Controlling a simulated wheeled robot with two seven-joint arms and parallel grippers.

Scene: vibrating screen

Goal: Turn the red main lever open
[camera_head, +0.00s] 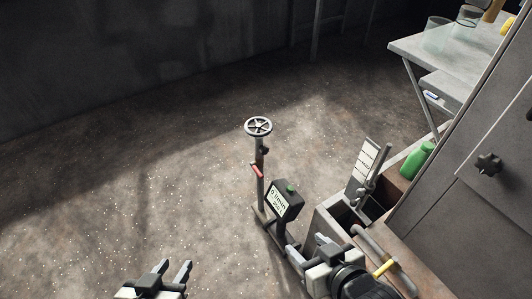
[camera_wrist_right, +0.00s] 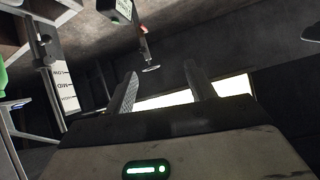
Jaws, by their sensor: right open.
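The red main lever (camera_head: 257,171) is a short red handle on the upright pipe below the grey handwheel (camera_head: 258,127). In the right wrist view a small red-orange part, likely this lever (camera_wrist_right: 143,29), shows beyond the fingertips. My right gripper (camera_head: 308,248) is open and empty, below and to the right of the lever, apart from it. Its two spread fingers also show in the right wrist view (camera_wrist_right: 160,72). My left gripper (camera_head: 172,269) is at the bottom edge, its two fingers apart and empty, well away from the lever.
A dark display box (camera_head: 284,203) with a green button stands on the pipe, between lever and right gripper. A level gauge (camera_head: 366,163), green bottle (camera_head: 417,161), yellow-handled pipe (camera_head: 384,268) and grey cabinet (camera_head: 470,170) are at right. The floor left of the pipe is clear.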

